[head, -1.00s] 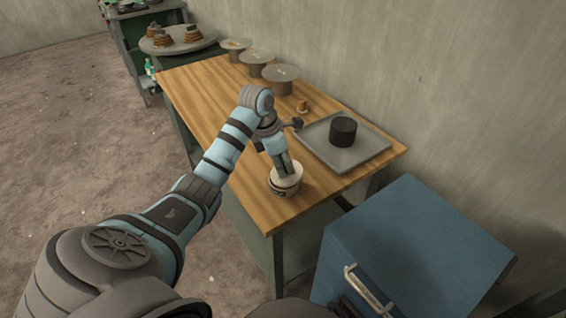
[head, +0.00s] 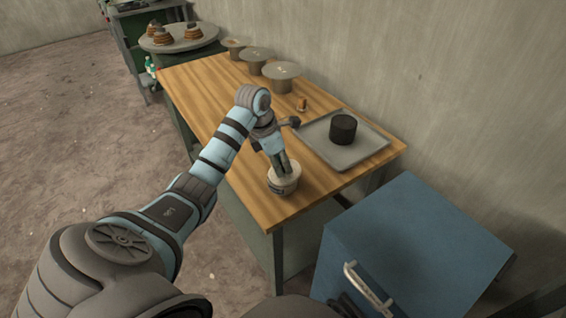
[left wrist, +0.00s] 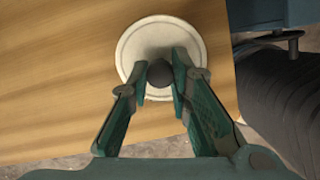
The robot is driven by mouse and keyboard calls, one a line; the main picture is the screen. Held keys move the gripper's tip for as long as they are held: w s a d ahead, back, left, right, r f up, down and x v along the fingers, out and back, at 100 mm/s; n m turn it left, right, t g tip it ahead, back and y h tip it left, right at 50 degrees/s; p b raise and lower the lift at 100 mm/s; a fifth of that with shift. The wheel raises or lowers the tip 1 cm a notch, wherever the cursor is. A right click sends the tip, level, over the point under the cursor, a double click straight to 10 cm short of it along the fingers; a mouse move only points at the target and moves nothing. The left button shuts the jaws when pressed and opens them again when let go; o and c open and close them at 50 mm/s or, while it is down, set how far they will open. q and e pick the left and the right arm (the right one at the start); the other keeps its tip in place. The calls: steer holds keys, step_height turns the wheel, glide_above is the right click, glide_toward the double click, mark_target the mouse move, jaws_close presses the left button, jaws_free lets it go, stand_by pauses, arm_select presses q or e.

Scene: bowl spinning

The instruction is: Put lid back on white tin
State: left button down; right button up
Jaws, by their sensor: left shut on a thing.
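The white tin (head: 284,188) stands near the front edge of the wooden table. Its pale round lid (left wrist: 158,32) has a dark round knob (left wrist: 160,73) at the centre. My left gripper (head: 283,170) points down over the tin with its fingers shut on the knob. In the left wrist view the fingers (left wrist: 160,80) lie on both sides of the knob. The lid sits level on top of the tin, with no clear gap between them. The lid hides the inside of the tin. My right gripper is not in view.
A grey tray (head: 340,152) with a black cylinder (head: 343,128) lies to the right on the table (head: 205,92). A small orange-brown item (head: 302,104) is behind. Several grey round stands (head: 283,78) line the wall. A blue cabinet (head: 415,245) stands at the front right.

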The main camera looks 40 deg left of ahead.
mark_target(273, 175)
arm_select(q)
steer(key=shift+s+a+f, duration=0.15)
steer(key=shift+s+f, duration=0.15)
steer(key=shift+s, duration=0.1)
steer(key=shift+s+a, duration=0.1)
steer(key=shift+s, duration=0.1)
steer(key=shift+s+f, duration=0.1)
steer(key=shift+f, duration=0.05)
stand_by(0.6)
steer(key=shift+s+a, duration=0.1)
steer(key=shift+s+a+f, duration=0.1)
steer(key=shift+s+f, duration=0.05)
steer(key=shift+s+a+f, duration=0.1)
steer(key=shift+s+a, duration=0.15)
steer(key=shift+s, duration=0.05)
stand_by(0.8)
steer(key=c, duration=1.7)
jaws_free()
steer(key=o, duration=0.3)
steer(key=shift+a, duration=0.1)
steer(key=shift+w+a, duration=0.1)
